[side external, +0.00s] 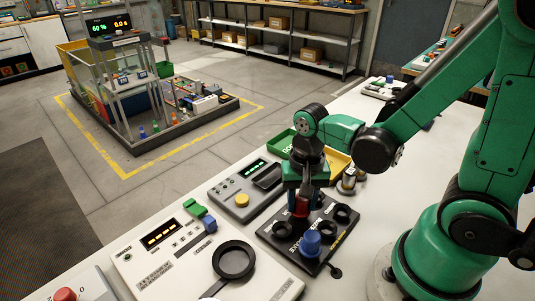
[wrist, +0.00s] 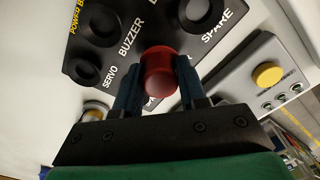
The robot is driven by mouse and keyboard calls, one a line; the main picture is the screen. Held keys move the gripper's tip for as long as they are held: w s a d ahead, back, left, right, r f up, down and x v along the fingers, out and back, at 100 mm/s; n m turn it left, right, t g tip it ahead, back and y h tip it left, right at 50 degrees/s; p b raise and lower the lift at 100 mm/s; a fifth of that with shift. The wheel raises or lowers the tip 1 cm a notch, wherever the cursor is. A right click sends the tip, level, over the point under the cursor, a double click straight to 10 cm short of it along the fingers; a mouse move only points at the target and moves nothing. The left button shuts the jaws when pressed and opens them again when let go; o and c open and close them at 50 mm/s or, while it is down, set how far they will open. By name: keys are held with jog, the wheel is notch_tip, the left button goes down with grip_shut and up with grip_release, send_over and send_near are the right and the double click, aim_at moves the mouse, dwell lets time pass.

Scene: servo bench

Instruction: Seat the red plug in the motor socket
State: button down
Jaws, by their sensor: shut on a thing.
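The red plug (side external: 301,208) is held between the fingertips of my gripper (side external: 301,200), over the rear part of the black socket panel (side external: 296,252). In the wrist view the red plug (wrist: 158,72) sits between the two dark blue fingers of my gripper (wrist: 158,85), which are shut on it. The panel (wrist: 150,48) there shows the labels SERVO, BUZZER and SPARE beside dark round sockets. The plug and fingers largely hide another label, and I cannot read it. I cannot tell whether the plug's lower end is above a socket or in one.
A blue plug (side external: 311,243) stands on the panel's near part. A grey device with a yellow button (side external: 241,200) is left of the panel, and a white console with a black ring (side external: 233,260) is in front. Green (side external: 280,142) and yellow (side external: 337,164) bins stand behind.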

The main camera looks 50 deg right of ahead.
jog(key=shift+c, duration=2.1)
grip_release()
jog(key=shift+r, duration=0.1)
jog(key=shift+r, duration=2.4)
jog(key=shift+r, duration=0.1)
jog(key=shift+r, duration=1.9)
